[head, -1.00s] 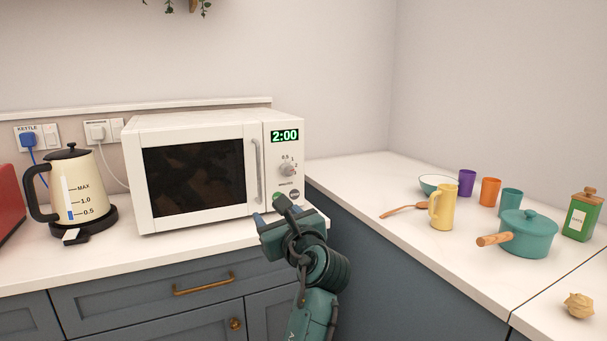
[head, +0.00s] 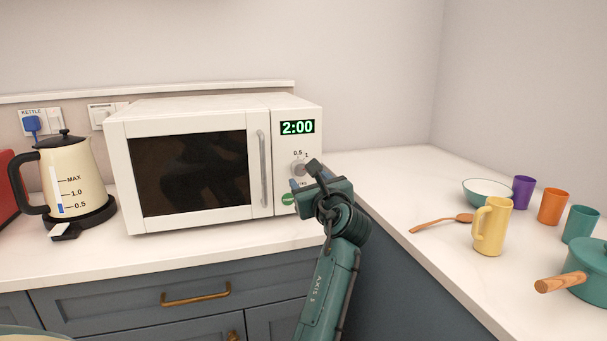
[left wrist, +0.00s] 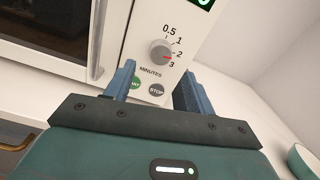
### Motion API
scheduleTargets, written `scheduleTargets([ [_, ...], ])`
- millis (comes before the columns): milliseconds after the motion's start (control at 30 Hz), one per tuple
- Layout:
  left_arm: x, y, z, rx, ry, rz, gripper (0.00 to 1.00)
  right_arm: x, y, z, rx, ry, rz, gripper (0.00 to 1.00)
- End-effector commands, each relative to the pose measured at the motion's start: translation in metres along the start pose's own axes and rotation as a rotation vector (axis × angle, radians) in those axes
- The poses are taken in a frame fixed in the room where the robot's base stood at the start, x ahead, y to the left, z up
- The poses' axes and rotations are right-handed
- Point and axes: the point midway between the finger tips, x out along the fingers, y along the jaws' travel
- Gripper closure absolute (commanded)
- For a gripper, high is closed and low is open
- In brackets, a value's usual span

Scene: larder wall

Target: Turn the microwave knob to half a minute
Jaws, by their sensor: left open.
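The white microwave (head: 190,165) stands on the counter with its door shut, and its green display (head: 297,127) reads 2:00. Its round grey knob (head: 299,169) is partly hidden by my gripper in the head view. In the left wrist view the knob (left wrist: 159,50) shows whole, with the numbers 0.5, 1, 2 and 3 beside it. Its red mark points to the right and down, around 2 to 3. My left gripper (head: 304,175) is open and empty. Its fingers (left wrist: 156,72) are spread below the knob in the wrist view, not around it.
The START button (head: 288,199) and STOP button (left wrist: 156,89) lie below the knob, close to my fingers. The door handle (head: 263,168) is left of it.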

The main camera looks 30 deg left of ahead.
Motion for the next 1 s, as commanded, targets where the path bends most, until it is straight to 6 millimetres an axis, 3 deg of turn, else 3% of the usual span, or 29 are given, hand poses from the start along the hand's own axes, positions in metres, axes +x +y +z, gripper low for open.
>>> scheduleTargets([
  [100, 0.024, 0.0, 0.0, 0.001, -0.001, 0.001, 0.45, 0.0, 0.001, 0.0, -0.002, 0.004, 0.001, 0.83],
  [333, 0.053, 0.0, 0.0, 0.0, 0.0, 0.0, 0.45, -0.001, 0.001, -0.001, -0.003, 0.012, 0.003, 0.83],
  [733, 0.059, 0.0, 0.0, 0.0, 0.0, 0.0, 0.46, -0.001, 0.002, -0.002, -0.005, 0.016, 0.004, 0.83],
  [1000, 0.059, 0.0, 0.0, 0.0, 0.0, 0.0, 0.68, -0.002, 0.002, -0.001, -0.004, 0.014, 0.005, 0.83],
])
